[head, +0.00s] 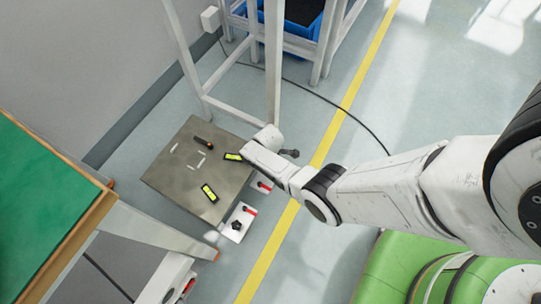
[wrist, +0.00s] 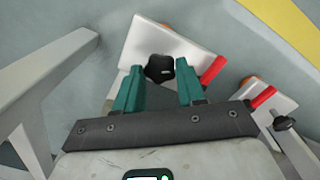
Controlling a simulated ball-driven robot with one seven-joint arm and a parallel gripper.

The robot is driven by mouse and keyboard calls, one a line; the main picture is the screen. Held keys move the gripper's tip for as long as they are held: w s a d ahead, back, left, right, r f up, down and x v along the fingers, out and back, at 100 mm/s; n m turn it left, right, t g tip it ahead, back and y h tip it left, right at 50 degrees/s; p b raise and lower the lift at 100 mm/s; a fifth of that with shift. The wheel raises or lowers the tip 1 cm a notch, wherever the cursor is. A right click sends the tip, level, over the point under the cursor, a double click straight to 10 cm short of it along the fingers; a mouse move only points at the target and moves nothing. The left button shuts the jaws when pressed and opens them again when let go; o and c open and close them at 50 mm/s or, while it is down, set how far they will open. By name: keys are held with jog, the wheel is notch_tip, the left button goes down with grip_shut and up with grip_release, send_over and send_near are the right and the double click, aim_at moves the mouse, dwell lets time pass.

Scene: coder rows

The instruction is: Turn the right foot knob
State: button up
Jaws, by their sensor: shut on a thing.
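In the wrist view, a black star-shaped foot knob (wrist: 159,68) sits on a white foot plate (wrist: 150,38) with a red lever (wrist: 213,70) at its right. My gripper (wrist: 160,72) has its two teal fingers on either side of this knob, shut on it. In the head view, my arm's end reaches the right edge of the low metal plate (head: 175,192), and the held knob and my fingertips are hidden behind my arm. Another black knob (head: 237,225) on a white foot plate stands free at the metal plate's front edge.
Another white foot with a red lever and black knob (wrist: 284,123) is close on the right in the wrist view. Pale frame legs (head: 273,80) and a green-topped table (head: 45,200) stand near.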

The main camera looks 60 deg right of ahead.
jog(key=shift+w+r, duration=0.15)
jog(key=shift+w, duration=0.1)
jog(key=o, duration=0.7)
jog(key=shift+o, duration=0.4)
jog(key=shift+s, duration=0.1)
notch_tip(320, 180, up, 11)
jog(key=p, duration=0.7)
jog(key=shift+a, duration=0.15)
